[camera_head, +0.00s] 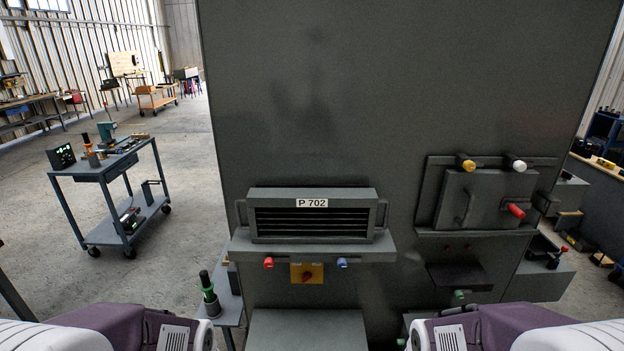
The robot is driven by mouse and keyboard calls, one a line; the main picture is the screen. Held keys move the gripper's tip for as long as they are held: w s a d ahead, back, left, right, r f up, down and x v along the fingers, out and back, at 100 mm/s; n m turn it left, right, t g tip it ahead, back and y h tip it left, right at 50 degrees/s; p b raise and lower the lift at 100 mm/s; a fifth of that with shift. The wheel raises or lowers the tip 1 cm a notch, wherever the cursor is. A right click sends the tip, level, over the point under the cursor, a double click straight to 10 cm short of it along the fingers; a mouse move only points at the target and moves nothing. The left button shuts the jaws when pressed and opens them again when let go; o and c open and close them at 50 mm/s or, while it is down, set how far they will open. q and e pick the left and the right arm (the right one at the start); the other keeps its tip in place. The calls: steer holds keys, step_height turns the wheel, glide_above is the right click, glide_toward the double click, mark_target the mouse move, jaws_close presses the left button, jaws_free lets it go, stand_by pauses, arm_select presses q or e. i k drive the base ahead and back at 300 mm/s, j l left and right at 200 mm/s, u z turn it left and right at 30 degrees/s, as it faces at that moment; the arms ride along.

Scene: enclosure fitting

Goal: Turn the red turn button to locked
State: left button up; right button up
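A red turn button (516,210) sits at the lower right edge of a grey square cover (487,198) on the right side of the big grey enclosure. Its red end points toward the lower right, tilted. A yellow button (467,163) and a white button (515,164) sit along the cover's top edge. Whether the red button overlaps the cover is too small to tell. Neither gripper is in view; only my arm links show at the bottom.
A louvred vent unit (312,216) labelled P 702 sticks out at the middle, with a blue knob (342,262) under its ledge. A cover handle (465,207) stands left on the cover. A dark shelf (460,277) juts out below. A tool cart (110,170) stands left on open floor.

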mark_target(268, 263)
steer(key=j+z, duration=0.1)
steer(key=j, duration=1.6)
